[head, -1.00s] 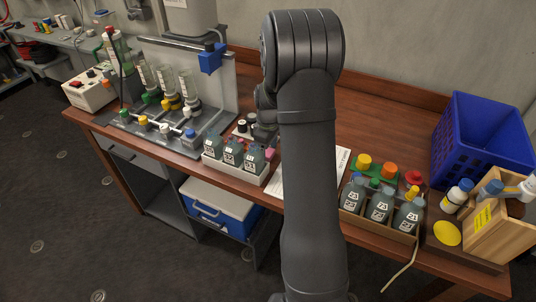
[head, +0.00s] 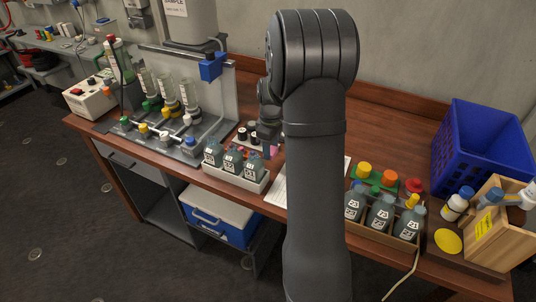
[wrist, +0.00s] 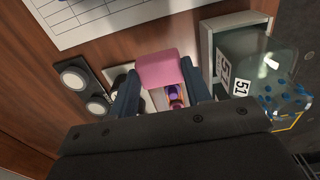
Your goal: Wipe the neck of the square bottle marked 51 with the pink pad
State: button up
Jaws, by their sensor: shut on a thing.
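My gripper (wrist: 160,92) is shut on the pink pad (wrist: 160,70), which sticks out ahead of the fingertips in the wrist view. In the head view the pad (head: 275,151) shows as a small pink patch beside my arm, just right of the pale bottle tray. The square bottle marked 51 (wrist: 246,47) stands in that tray, to the right of the pad in the wrist view. The pad is apart from it. In the head view it appears to be the tray's right-hand bottle (head: 254,164), but its label is too small to read surely.
The pale tray (head: 236,179) holds several bottles at the table's front edge. A printed sheet (head: 278,188) lies right of it. A dark holder with white-topped items (wrist: 82,88) is left of the pad. A box of bottles (head: 378,228) and a blue crate (head: 480,150) stand farther right.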

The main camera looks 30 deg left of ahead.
jog(key=d+r, duration=0.6)
jog(key=d, duration=0.4)
jog(key=shift+s+a+r, duration=0.6)
jog(key=shift+s+a, duration=1)
jog(key=shift+a, duration=0.2)
jog(key=shift+s+a+r, duration=0.6)
jog(key=shift+s+a, duration=0.95)
jog(key=shift+a, duration=0.3)
jog(key=shift+s+a+r, duration=0.6)
jog(key=shift+s+a, duration=1)
jog(key=shift+a, duration=0.2)
jog(key=shift+f, duration=0.5)
jog(key=shift+s, duration=0.15)
jog(key=shift+s, duration=0.3)
jog(key=shift+w, duration=0.1)
